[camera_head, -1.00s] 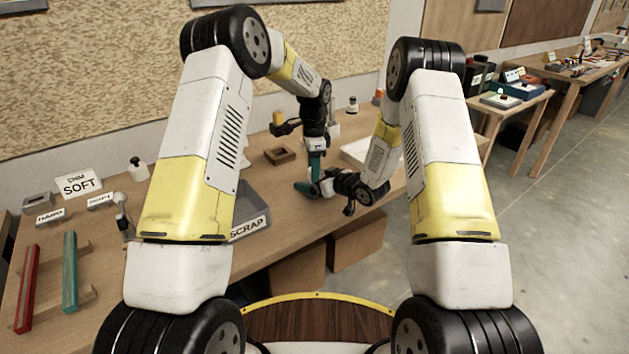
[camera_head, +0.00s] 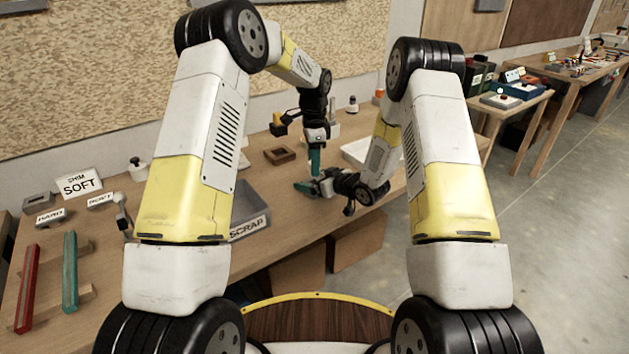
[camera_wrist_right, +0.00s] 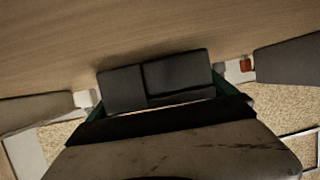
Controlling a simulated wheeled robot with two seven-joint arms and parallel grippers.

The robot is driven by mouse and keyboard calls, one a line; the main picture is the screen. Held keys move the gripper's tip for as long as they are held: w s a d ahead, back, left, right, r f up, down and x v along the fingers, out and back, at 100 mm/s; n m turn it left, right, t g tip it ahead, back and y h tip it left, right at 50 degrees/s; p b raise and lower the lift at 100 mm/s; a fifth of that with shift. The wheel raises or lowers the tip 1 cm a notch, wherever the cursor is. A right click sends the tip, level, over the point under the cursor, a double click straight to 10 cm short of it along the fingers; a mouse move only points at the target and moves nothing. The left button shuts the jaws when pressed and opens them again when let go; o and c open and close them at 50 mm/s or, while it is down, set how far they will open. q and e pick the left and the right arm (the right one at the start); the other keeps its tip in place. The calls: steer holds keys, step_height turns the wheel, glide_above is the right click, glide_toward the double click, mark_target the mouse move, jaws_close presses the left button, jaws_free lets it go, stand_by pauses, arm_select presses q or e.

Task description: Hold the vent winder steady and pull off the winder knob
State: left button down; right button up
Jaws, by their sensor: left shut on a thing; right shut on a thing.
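My left gripper (camera_head: 314,163) points straight down over the right part of the workbench, its teal fingers shut. What they hold, most likely the winder knob, is too small to make out. My right gripper (camera_head: 304,187) lies low and level just below it, fingers pointing left and shut, most likely on the vent winder, which I cannot make out. The left fingertips are just above the right fingers; a small gap seems to separate them. In the right wrist view two dark blocks sit side by side at my right gripper (camera_wrist_right: 146,88), and the held thing is hidden.
A small brown wooden tray (camera_head: 279,155) stands left of my grippers, and a white tray (camera_head: 358,151) behind right. A grey SCRAP bin (camera_head: 250,226) stands at the front edge. Red (camera_head: 29,290) and teal (camera_head: 70,272) bars lie at the left.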

arm_select(q)
steer(key=shift+r, duration=2)
arm_select(e)
steer(key=shift+r, duration=0.1)
steer(key=o, duration=1.7)
